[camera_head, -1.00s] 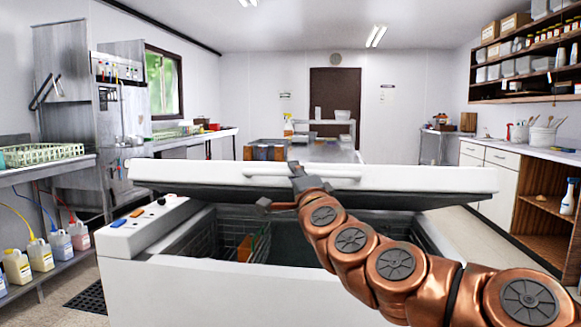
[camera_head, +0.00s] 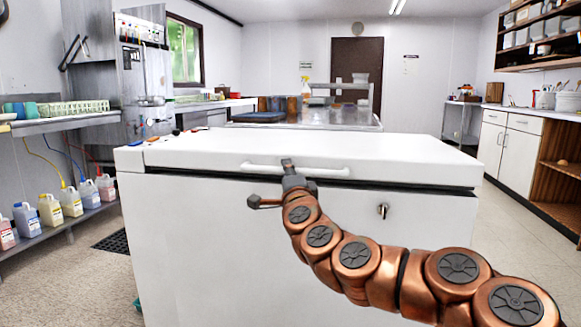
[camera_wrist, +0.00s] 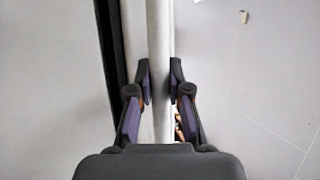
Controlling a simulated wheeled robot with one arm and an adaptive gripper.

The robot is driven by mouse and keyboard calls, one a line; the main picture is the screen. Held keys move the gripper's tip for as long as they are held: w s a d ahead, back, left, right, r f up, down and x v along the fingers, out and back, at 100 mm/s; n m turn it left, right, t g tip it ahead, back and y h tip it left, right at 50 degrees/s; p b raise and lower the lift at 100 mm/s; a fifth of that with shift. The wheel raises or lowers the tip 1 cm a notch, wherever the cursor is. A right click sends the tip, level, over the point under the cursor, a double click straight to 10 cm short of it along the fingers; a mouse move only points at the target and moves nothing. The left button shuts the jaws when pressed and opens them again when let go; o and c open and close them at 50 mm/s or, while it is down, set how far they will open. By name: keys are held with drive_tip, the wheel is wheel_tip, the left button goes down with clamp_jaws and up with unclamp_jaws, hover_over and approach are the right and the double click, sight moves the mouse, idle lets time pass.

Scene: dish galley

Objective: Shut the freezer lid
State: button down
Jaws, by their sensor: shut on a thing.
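The white freezer lid (camera_head: 400,157) lies almost level on top of the white chest freezer (camera_head: 200,240). A thin dark line shows under its front edge, widest toward the right; I cannot tell whether it is a gap or the seal. The white bar handle (camera_head: 328,172) runs along the lid's front. My gripper (camera_head: 288,164) is shut on this handle, left of its middle. In the wrist view, the handle (camera_wrist: 158,40) passes between the two fingers of my gripper (camera_wrist: 160,85). The freezer's inside is hidden.
A keyed lock (camera_head: 383,210) is on the freezer front. A metal table (camera_head: 330,122) stands behind the freezer. Several bottles (camera_head: 50,210) stand on a low shelf at left. White cabinets (camera_head: 507,150) line the right, with clear floor in front of them.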

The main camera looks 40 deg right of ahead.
sight(298, 171)
drive_tip(key=shift+f+b, duration=0.55)
drive_tip(key=shift+f, duration=0.65)
drive_tip(key=shift+w+f, duration=0.1)
drive_tip(key=shift+f, duration=0.15)
drive_tip(key=c, duration=1.1)
unclamp_jaws()
drive_tip(key=shift+r, duration=0.15)
drive_tip(key=shift+r, duration=0.2)
wheel_tip(298, 171, up, 10)
drive_tip(key=shift+f, duration=0.1)
drive_tip(key=shift+s+d+f, duration=0.1)
drive_tip(key=shift+s+f, duration=0.3)
drive_tip(key=shift+f, duration=0.4)
drive_tip(key=shift+s+d+f, duration=0.1)
drive_tip(key=shift+s+f, duration=0.5)
drive_tip(key=shift+f, duration=0.45)
drive_tip(key=shift+s+a+f, duration=0.1)
drive_tip(key=shift+s+f, duration=0.45)
drive_tip(key=shift+f, duration=0.45)
drive_tip(key=shift+s+d+f, duration=0.1)
drive_tip(key=shift+s+f, duration=0.5)
drive_tip(key=shift+f, duration=0.45)
